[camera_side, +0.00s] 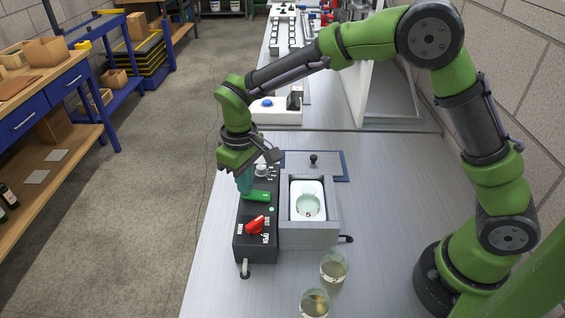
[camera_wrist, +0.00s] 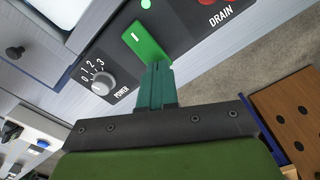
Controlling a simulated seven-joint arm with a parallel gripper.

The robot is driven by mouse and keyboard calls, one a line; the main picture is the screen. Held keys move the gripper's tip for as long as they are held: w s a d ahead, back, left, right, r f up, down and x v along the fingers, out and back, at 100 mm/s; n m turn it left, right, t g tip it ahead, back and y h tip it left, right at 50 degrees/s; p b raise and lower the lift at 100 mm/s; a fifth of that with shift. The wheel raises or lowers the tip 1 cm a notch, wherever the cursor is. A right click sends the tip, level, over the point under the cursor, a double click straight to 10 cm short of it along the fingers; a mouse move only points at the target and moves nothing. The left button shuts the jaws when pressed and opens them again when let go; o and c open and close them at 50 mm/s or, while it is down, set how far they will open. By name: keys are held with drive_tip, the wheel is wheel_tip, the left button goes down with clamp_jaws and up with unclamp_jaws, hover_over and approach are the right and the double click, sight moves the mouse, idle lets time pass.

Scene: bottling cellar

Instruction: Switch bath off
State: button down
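The bath (camera_side: 310,238) is a grey box with a dark control panel on its left side, holding a glass beaker (camera_side: 308,205) in its basin. On the panel is a green power rocker (camera_side: 257,196) with a white mark; it also shows in the wrist view (camera_wrist: 147,42). A small green lamp (camera_side: 271,209) is lit near it. My gripper (camera_side: 244,188) points down over the panel, its teal fingers together and nothing seen between them. In the wrist view the fingertips (camera_wrist: 157,66) are at the rocker's near edge; I cannot tell whether they touch.
A numbered grey knob (camera_wrist: 102,84) sits on one side of the rocker, and a red drain lever (camera_side: 255,225) on the other. Two glass beakers (camera_side: 333,266) (camera_side: 314,302) stand in front of the bath. A white unit with a blue button (camera_side: 267,102) stands behind.

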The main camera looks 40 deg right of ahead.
drive_tip(key=shift+f, duration=0.55)
drive_tip(key=shift+r, duration=3.05)
drive_tip(key=shift+f, duration=0.15)
drive_tip(key=shift+s+d+m+y, duration=0.2)
drive_tip(key=shift+s+d, duration=0.1)
drive_tip(key=shift+s, duration=0.35)
drive_tip(key=shift+s+d+m+y, duration=0.1)
drive_tip(key=shift+s+d+m, duration=0.15)
drive_tip(key=shift+s, duration=0.35)
drive_tip(key=s+d+r+m+t, duration=0.3)
drive_tip(key=s+d+r, duration=0.2)
drive_tip(key=s, duration=0.3)
drive_tip(key=s+d+r+m+t+y, duration=0.1)
drive_tip(key=s+d+r+m+t, duration=0.2)
drive_tip(key=s+d, duration=0.5)
wheel_tip(320, 180, up, 3)
drive_tip(key=shift+s+d+f+t, duration=0.1)
drive_tip(key=shift+s+d+t, duration=0.1)
drive_tip(key=shift+s+t, duration=0.4)
